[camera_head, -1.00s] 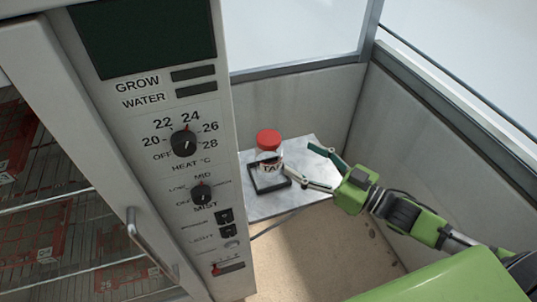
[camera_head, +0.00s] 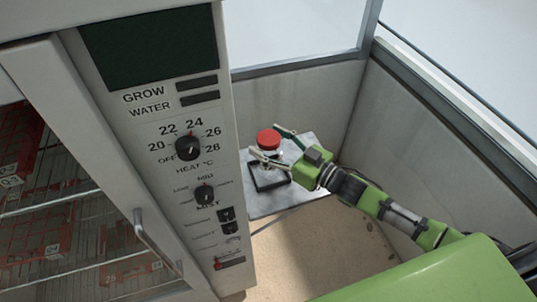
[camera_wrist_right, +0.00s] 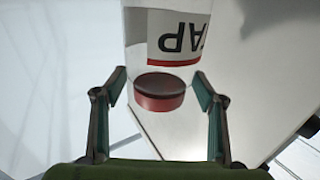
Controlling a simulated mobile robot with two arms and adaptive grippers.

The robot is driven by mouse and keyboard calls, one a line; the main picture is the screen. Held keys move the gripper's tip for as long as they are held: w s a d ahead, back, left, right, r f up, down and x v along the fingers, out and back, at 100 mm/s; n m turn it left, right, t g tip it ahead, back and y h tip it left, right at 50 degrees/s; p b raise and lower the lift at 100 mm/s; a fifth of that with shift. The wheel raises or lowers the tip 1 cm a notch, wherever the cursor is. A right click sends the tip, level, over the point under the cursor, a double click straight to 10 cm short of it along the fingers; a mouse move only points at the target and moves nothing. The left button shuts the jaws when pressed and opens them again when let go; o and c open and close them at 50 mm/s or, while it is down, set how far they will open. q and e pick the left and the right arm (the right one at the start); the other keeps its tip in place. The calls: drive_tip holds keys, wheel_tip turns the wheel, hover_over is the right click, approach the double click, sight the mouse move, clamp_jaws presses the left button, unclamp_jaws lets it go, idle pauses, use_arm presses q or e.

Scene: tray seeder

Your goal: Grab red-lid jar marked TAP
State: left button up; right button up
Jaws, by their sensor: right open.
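The jar has a red lid (camera_head: 268,139) and stands on the grey shelf beside the control panel; the lower finger hides most of its body in the head view. The wrist view shows its clear jar body with a white label reading TAP (camera_wrist_right: 180,35), upside down in the picture, and the red lid (camera_wrist_right: 160,92). My right gripper (camera_head: 264,143) is open, with its fingers on either side of the jar near the lid. In the wrist view the right gripper (camera_wrist_right: 159,75) shows gaps between both fingers and the lid. My left gripper is out of view.
A black square frame (camera_head: 258,187) lies on the shelf (camera_head: 300,193) just in front of the jar. The control panel (camera_head: 190,100) with knobs stands close at the left. A grey wall (camera_head: 300,105) is behind and another at the right. A glass-fronted cabinet holds red trays.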

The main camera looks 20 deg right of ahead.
drive_tip(key=shift+w+a, duration=0.15)
drive_tip(key=shift+w, duration=0.05)
drive_tip(key=c, duration=1.3)
drive_tip(key=shift+r, duration=0.1)
